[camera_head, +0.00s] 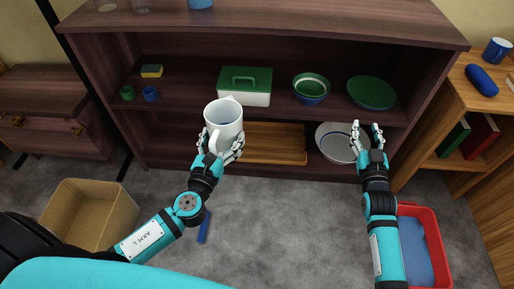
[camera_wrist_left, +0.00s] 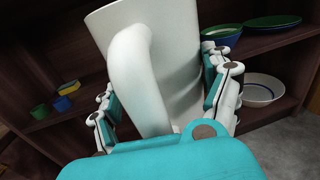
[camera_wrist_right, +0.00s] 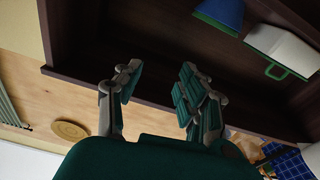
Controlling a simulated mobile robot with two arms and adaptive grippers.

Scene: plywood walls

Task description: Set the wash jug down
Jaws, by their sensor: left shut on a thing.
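The white wash jug (camera_head: 224,112) is held upright in front of the dark wooden shelf unit. My left gripper (camera_head: 220,150) is shut on it, with fingers on both sides of its body. In the left wrist view the jug (camera_wrist_left: 180,60) fills the middle, its handle facing the camera. My right gripper (camera_head: 367,138) is open and empty, in front of the white basin on the lower shelf. In the right wrist view its fingers (camera_wrist_right: 155,90) are apart with nothing between them.
The middle shelf holds a green-lidded box (camera_head: 245,88), bowls (camera_head: 311,88), a green plate (camera_head: 371,93), small cups and a sponge (camera_head: 151,71). Below are a wooden tray (camera_head: 275,143) and the white basin (camera_head: 338,145). A cardboard box (camera_head: 90,212) and red crate (camera_head: 436,240) stand on the floor.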

